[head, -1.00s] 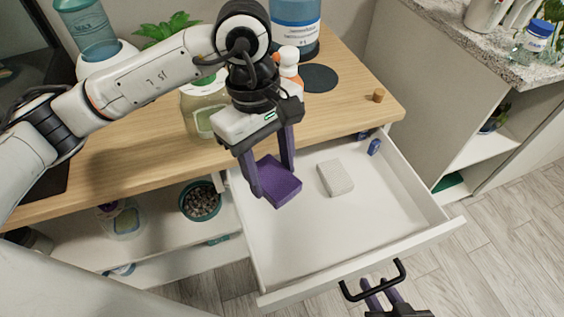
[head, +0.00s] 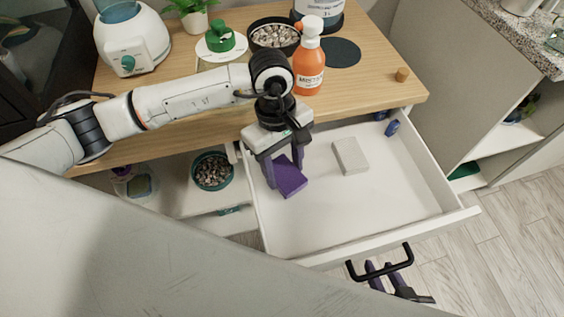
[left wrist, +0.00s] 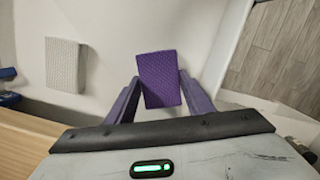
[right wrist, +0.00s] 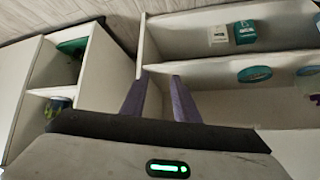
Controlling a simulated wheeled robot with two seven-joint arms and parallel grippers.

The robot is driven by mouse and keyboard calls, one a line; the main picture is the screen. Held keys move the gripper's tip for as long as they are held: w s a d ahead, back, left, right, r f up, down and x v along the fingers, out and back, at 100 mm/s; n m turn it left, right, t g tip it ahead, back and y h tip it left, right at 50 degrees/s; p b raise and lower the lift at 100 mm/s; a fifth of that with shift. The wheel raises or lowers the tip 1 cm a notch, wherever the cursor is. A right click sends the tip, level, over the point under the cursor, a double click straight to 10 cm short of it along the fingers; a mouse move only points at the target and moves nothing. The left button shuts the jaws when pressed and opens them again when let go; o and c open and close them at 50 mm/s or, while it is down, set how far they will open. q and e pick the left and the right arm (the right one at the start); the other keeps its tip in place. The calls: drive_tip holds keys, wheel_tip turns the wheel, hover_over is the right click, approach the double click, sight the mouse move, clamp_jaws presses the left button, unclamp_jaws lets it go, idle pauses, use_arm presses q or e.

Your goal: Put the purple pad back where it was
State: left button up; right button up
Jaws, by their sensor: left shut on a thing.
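The purple pad (head: 291,183) is held at the left part of the open white drawer (head: 330,225). My left gripper (head: 284,175) points down and is shut on it, with a finger on each side; the pad also shows between the fingers in the left wrist view (left wrist: 160,80). I cannot tell whether the pad touches the drawer floor. A light grey pad (head: 350,155) lies flat in the drawer to the right, apart from the purple one. My right gripper (head: 378,277) is below the black drawer handle (head: 380,264), its fingers apart with nothing seen between them.
The wooden top behind the drawer holds an orange spray bottle (head: 309,60), a black bowl of pebbles (head: 273,36) and a dark round mat (head: 343,52). A blue item (head: 392,127) is at the drawer's back right. The drawer's middle and front floor is clear.

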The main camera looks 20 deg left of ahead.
sight(277, 160)
use_arm(q)
drive_tip(key=shift+w+a+f, duration=0.45)
drive_tip(key=shift+w+f, duration=0.15)
drive_tip(key=shift+w, duration=0.05)
drive_tip(key=o, duration=1)
drive_tip(key=r, duration=0.4)
drive_tip(key=a+r, duration=0.1)
drive_tip(key=r, duration=0.3)
drive_tip(key=w+r, duration=0.1)
drive_tip(key=r, duration=0.3)
drive_tip(key=shift+a, duration=0.25)
